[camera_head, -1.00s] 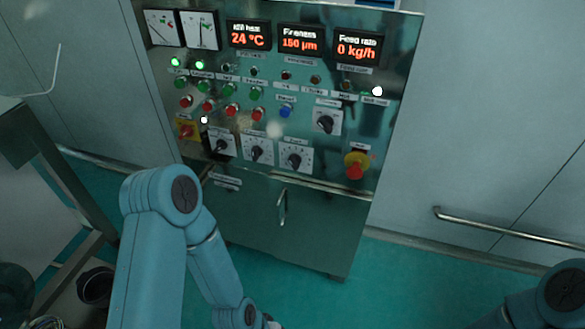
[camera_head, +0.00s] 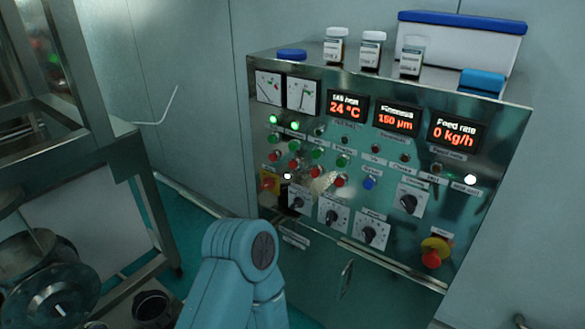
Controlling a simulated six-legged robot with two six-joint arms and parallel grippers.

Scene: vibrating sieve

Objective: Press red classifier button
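The control cabinet panel (camera_head: 390,255) faces me and tilts down to the right in the head view. A row of red buttons (camera_head: 295,163) sits under a row of green buttons (camera_head: 317,153) on its left half. The rightmost red button (camera_head: 340,180) is beside a pale glare patch on the metal. The small labels are too blurred to tell which red button is the classifier's. A blue arm link of mine rises at the bottom, below the left part of the panel. Neither of my grippers shows.
Three jars (camera_head: 370,50) and a white box with a blue lid (camera_head: 460,40) stand on the cabinet. A red mushroom knob on a yellow base (camera_head: 433,252) is at lower right. A metal frame (camera_head: 95,130) stands at left. A dark bucket (camera_head: 152,308) is on the floor.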

